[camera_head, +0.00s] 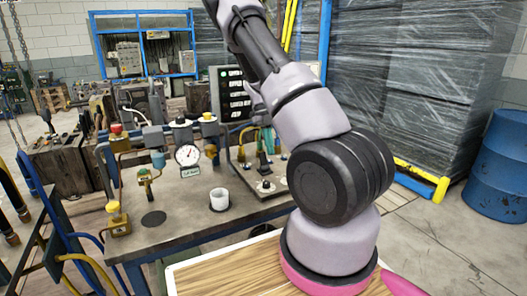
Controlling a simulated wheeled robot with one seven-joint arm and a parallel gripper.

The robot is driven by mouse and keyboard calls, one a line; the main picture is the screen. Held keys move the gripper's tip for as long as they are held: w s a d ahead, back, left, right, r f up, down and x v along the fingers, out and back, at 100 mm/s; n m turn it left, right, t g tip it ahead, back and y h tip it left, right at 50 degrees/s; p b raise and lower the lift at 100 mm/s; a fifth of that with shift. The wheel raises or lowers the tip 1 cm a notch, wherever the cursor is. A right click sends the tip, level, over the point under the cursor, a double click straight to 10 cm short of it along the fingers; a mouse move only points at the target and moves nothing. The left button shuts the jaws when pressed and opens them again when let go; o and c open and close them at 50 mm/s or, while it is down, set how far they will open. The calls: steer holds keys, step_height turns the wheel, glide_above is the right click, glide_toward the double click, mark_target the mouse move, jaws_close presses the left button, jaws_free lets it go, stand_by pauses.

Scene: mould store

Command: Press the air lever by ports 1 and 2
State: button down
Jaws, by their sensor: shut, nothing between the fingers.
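My arm rises from its base at the lower right and crosses the right part of the workbench (185,235). My gripper cannot be made out; a grey part of my arm shows behind the upper link, and the rest is hidden. On the bench stands an air fitting assembly with a round white gauge (187,155), a red-topped knob (116,128) and a yellow-topped knob (208,117). A flat plate (272,190) to the right carries small round fittings and a dark upright part (263,164). Port numbers are too small to read, so I cannot tell which part is the air lever.
A brass fitting (117,222) stands at the left edge. A blue drum (500,165) and wrapped stacks (420,80) stand right.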

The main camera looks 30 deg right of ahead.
steer(key=w+r, duration=0.6)
steer(key=r, duration=0.1)
steer(key=shift+w+r, duration=0.25)
steer(key=shift+a, duration=0.1)
steer(key=s+a+r+n+t+y, duration=0.1)
steer(key=s+a+r+n+t, duration=0.25)
steer(key=s+r+n, duration=0.55)
steer(key=s+a+r+n+t+y, duration=0.25)
steer(key=s+a+r+n, duration=0.35)
steer(key=r, duration=0.5)
steer(key=s+a+r+n+t, duration=0.2)
steer(key=s+a+n+t, duration=0.1)
steer(key=s+n, duration=0.4)
steer(key=s+a+r+n+t+h, duration=0.1)
steer(key=s+a+r+n+t, duration=0.1)
steer(key=s+n, duration=0.6)
steer(key=shift+a+r+n+t, duration=0.2)
steer(key=shift+a+n+t, duration=0.3)
steer(key=shift+a+n, duration=0.4)
